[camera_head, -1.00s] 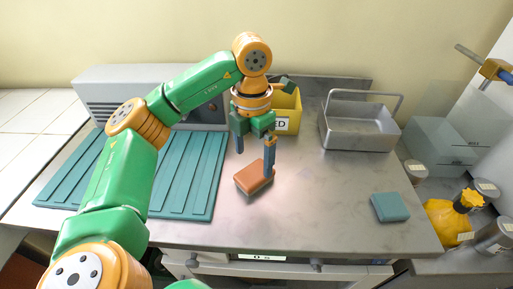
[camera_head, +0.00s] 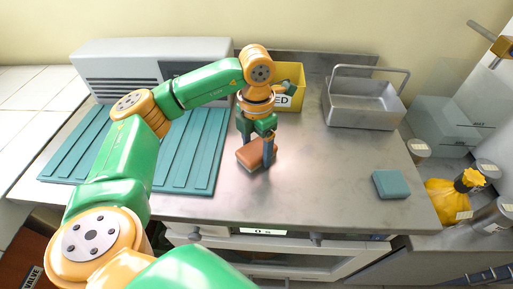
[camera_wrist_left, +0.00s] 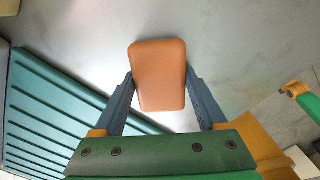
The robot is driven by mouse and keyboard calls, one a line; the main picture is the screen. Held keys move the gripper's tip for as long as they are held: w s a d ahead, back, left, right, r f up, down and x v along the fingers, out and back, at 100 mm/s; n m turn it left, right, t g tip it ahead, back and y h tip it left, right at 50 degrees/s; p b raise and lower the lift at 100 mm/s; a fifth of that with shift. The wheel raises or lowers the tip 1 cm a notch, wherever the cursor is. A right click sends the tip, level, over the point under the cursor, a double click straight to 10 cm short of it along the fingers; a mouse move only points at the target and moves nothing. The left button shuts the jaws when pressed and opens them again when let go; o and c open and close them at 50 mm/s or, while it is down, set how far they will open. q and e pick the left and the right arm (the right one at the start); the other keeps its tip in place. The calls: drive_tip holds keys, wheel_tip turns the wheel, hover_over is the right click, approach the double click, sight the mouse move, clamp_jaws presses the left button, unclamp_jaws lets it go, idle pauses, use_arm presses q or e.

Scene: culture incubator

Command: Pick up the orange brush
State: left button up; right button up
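The orange brush (camera_head: 252,155) looks like a flat, rounded brown-orange block lying on the metal counter. My left gripper (camera_head: 258,152) is down over it, with one finger on each side. In the left wrist view the brush (camera_wrist_left: 158,75) fills the gap between the two fingertips (camera_wrist_left: 159,78), which appear to touch its sides. The brush still looks to rest on the counter. The far finger is partly hidden behind it in the head view. My right gripper is not in view.
A teal ridged mat (camera_head: 192,175) lies left of the brush, and a grey box (camera_head: 125,62) stands behind it. A yellow bin (camera_head: 294,75) is behind the gripper. A grey basket (camera_head: 362,110) and a teal block (camera_head: 391,185) stand right. The counter between is clear.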

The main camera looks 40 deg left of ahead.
sight(258, 151)
use_arm(q)
drive_tip(key=c, duration=0.4)
drive_tip(key=shift+w+r, duration=0.1)
drive_tip(key=shift+r, duration=0.4)
drive_tip(key=r, duration=0.3)
drive_tip(key=shift+s+d+r, duration=0.2)
drive_tip(key=shift+s+d, duration=0.2)
drive_tip(key=s+d+r, duration=0.8)
drive_tip(key=s, duration=0.1)
drive_tip(key=shift+s+d+r, duration=0.3)
drive_tip(key=shift+s, duration=0.05)
